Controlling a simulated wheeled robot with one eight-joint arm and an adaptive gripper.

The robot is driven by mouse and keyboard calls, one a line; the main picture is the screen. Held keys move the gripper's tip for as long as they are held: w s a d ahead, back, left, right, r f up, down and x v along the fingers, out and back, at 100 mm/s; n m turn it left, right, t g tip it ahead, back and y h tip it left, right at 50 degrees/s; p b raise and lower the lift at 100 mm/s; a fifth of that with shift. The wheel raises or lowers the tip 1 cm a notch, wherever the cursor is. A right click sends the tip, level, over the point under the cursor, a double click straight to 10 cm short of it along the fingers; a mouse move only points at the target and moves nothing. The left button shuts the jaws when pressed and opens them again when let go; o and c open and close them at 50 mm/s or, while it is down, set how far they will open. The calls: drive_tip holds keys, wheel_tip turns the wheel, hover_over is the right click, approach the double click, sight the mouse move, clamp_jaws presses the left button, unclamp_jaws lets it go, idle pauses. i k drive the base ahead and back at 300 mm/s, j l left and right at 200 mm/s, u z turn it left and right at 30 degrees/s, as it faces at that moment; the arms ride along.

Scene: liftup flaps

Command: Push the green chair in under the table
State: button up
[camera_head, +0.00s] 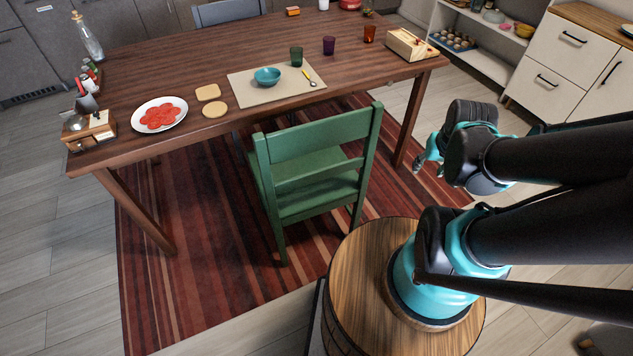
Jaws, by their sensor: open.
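The green chair (320,150) stands upright at the near long side of the wooden table (200,70). Its backrest faces me, and its seat (310,193) reaches partly toward the table edge. My gripper (420,163) is to the right of the chair, apart from it, beyond my black and teal arm. The gripper is small in the picture and partly hidden by the arm, open and with nothing visible in it. The chair's lower front legs are mostly hidden by its seat.
A striped red rug (190,270) lies under the table and chair. The table carries a teal bowl (267,76) on a placemat, a plate of red slices (159,115), cups and a wooden box. A grey chair (228,12) stands behind. White cabinets (565,60) stand at the right.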

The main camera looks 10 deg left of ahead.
sight(302, 172)
drive_tip(key=j+z, duration=0.15)
drive_tip(key=z, duration=0.3)
drive_tip(key=k+j+z, duration=0.1)
drive_tip(key=z, duration=0.35)
drive_tip(key=k+j+z, duration=0.1)
drive_tip(key=z, duration=0.4)
drive_tip(key=k+j+z, duration=0.3)
drive_tip(key=k, duration=0.2)
drive_tip(key=k+j+z, duration=0.25)
drive_tip(key=k, duration=0.3)
drive_tip(key=k+j+z, duration=0.1)
drive_tip(key=k+z, duration=0.2)
drive_tip(key=k, duration=0.85)
